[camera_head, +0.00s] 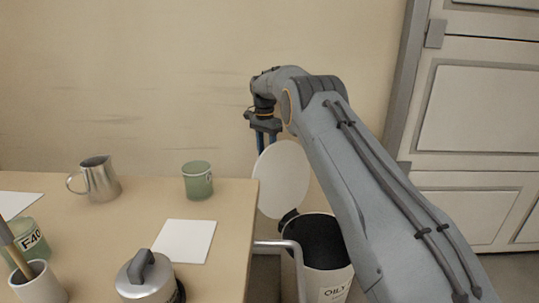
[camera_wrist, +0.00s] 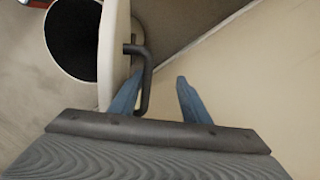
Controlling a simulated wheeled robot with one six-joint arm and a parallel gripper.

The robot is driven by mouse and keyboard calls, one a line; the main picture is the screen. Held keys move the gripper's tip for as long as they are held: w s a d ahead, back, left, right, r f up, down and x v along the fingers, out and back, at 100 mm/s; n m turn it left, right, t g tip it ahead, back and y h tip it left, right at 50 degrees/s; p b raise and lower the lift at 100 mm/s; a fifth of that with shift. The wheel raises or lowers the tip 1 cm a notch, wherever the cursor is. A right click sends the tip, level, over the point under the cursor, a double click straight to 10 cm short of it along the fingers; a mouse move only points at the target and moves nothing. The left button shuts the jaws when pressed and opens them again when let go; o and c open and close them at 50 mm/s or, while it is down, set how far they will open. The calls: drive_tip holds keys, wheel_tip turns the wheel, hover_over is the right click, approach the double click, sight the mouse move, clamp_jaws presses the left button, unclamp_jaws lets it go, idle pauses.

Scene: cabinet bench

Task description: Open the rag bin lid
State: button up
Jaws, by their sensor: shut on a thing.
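The rag bin (camera_head: 325,284) stands on the floor just right of the table, its dark inside showing and a label with "OILY" on its front. Its pale round lid (camera_head: 283,178) stands raised, nearly upright, at the back of the rim. In the wrist view the lid (camera_wrist: 113,50) shows edge-on beside the bin's dark opening (camera_wrist: 72,38). A dark bar handle (camera_wrist: 149,75) sticks out from the lid. My gripper (camera_wrist: 157,82) is shut on this handle, with one blue finger on each side. In the head view my gripper (camera_head: 266,136) is at the lid's upper edge.
The wooden table (camera_head: 120,235) at left carries a metal jug (camera_head: 101,180), green cup (camera_head: 198,182), white sheet (camera_head: 184,241) and lidded metal pot (camera_head: 146,278). A grey rail (camera_head: 277,244) is between table and bin. A cabinet (camera_head: 475,120) stands at right.

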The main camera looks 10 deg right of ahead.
drive_tip(key=shift+r, duration=0.1)
wheel_tip(320, 180, up, 8)
drive_tip(key=shift+w+f, duration=0.2)
drive_tip(key=shift+w, duration=0.05)
idle(0.4)
drive_tip(key=shift+a, duration=0.1)
